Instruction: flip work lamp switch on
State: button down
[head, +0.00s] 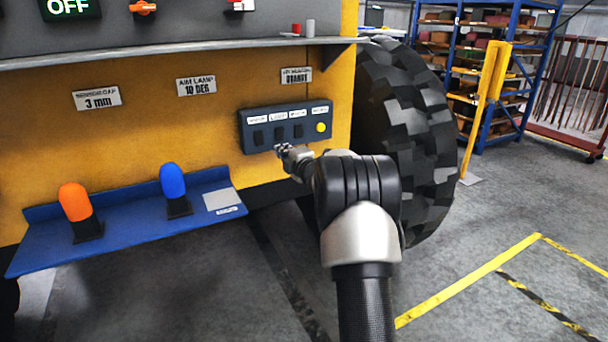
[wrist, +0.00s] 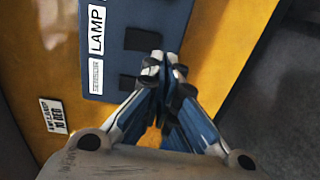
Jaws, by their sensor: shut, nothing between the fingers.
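A dark blue switch panel (head: 262,117) is on the yellow wall, with several black switches and a yellow round button. In the wrist view, a label reading LAMP (wrist: 96,28) is beside a black switch (wrist: 143,38); another black switch (wrist: 128,82) sits by a smaller-lettered label. I cannot tell which way the switches are set.
A blue shelf (head: 130,228) with an orange-capped (head: 74,201) and a blue-capped post (head: 172,180) is to the left. A large black tyre (head: 405,125) stands close to my arm on the right. A grey ledge (head: 180,52) runs above.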

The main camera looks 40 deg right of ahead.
jog(key=f+v, duration=0.1)
jog(key=v, duration=0.8)
jog(key=shift+s+f+p, duration=0.2)
jog(key=shift+f+p, duration=0.1)
jog(key=shift+p, duration=0.15)
